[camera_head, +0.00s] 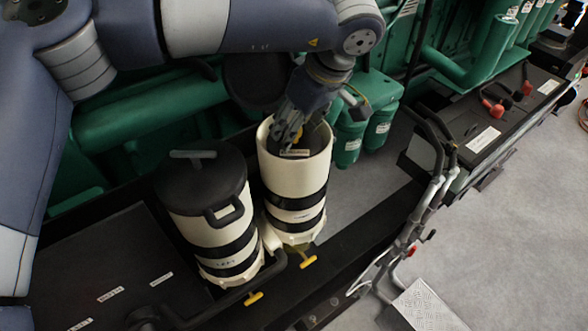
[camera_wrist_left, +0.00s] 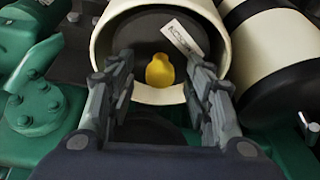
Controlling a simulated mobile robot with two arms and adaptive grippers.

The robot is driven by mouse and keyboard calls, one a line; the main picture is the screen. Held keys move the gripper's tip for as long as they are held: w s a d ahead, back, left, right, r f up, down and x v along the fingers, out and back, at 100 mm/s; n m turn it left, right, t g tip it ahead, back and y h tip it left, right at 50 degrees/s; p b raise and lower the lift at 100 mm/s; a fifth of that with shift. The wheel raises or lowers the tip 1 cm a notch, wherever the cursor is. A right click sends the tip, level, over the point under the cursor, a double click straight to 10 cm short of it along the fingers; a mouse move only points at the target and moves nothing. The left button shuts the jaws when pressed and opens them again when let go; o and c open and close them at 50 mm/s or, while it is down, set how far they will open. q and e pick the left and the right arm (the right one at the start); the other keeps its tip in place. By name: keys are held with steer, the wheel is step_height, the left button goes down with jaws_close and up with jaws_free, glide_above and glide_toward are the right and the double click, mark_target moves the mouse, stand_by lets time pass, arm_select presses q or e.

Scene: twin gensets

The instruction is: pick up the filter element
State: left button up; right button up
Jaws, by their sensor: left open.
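An open cream canister (camera_head: 292,200) with black bands stands in the middle of the head view. Inside it is a dark round top with a white label (camera_head: 295,153), likely the filter element; its sides are hidden by the canister. In the left wrist view this dark filter element (camera_wrist_left: 140,42) shows a yellow knob (camera_wrist_left: 161,71) and the label inside the cream rim (camera_wrist_left: 101,48). My left gripper (camera_head: 288,138) reaches down into the canister mouth. In the wrist view its open fingers (camera_wrist_left: 165,72) lie either side of the yellow knob, apart from it. My right gripper is out of view.
A second cream canister (camera_head: 222,232) with its black lid (camera_head: 200,175) on stands just left. Green engine parts (camera_head: 140,125) lie behind, with green filters (camera_head: 378,133) to the right. A black battery box (camera_head: 480,125) and grey pipes (camera_head: 428,205) are at right. Grey floor (camera_head: 520,215) is clear.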

arm_select(q)
jaws_close()
steer(key=shift+r, duration=0.1)
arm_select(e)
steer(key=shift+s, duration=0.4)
arm_select(q)
steer(key=shift+r, duration=0.4)
step_height(320, 180, up, 27)
steer(key=p, duration=0.2)
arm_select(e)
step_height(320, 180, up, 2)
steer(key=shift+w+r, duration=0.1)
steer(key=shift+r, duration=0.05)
